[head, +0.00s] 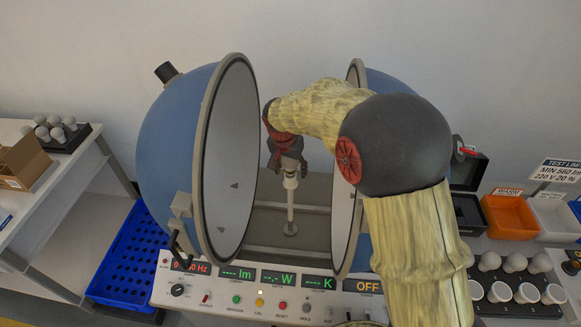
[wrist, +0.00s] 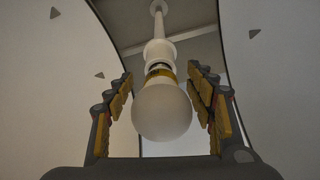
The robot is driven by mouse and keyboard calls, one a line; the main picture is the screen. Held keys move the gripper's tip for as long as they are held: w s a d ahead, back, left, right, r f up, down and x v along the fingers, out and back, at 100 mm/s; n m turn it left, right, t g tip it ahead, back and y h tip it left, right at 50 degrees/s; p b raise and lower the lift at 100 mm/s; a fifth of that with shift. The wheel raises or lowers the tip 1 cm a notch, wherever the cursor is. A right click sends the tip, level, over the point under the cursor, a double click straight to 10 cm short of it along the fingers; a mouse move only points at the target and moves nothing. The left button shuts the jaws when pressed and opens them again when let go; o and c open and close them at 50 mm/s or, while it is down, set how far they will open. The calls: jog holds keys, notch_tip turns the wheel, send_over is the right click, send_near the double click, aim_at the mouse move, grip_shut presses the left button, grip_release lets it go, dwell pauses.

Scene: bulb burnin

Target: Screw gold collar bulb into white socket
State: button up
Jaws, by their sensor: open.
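The gold collar bulb (wrist: 162,110) is a white globe with a gold band at its neck, seen close in the wrist view. Its neck lines up with the white socket (wrist: 159,52), with a dark strip between band and socket; I cannot tell how deep the base sits. The socket tops a thin white post, and it also shows in the head view (head: 290,182). My gripper (wrist: 163,100) is open, with one finger on each side of the bulb and visible gaps between. In the head view my gripper (head: 288,160) is above the socket and hides the bulb.
The two blue sphere halves (head: 180,140) stand open on either side of the post, their rims close to my arm. The control panel (head: 270,285) is in front. A bulb tray (head: 515,290), an orange bin (head: 510,216) and a white bin (head: 555,217) are at right.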

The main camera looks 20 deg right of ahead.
jog(key=n+y+p, duration=0.1)
jog(key=n+p, duration=0.1)
jog(key=n, duration=0.2)
jog(key=shift+r, duration=0.15)
jog(key=shift+n+t+p, duration=0.3)
jog(key=shift+n+p, duration=0.05)
jog(key=shift+n, duration=0.35)
jog(key=shift+c, duration=1.2)
jog(key=c, duration=0.8)
jog(key=shift+c, duration=0.3)
jog(key=shift+f, duration=0.2)
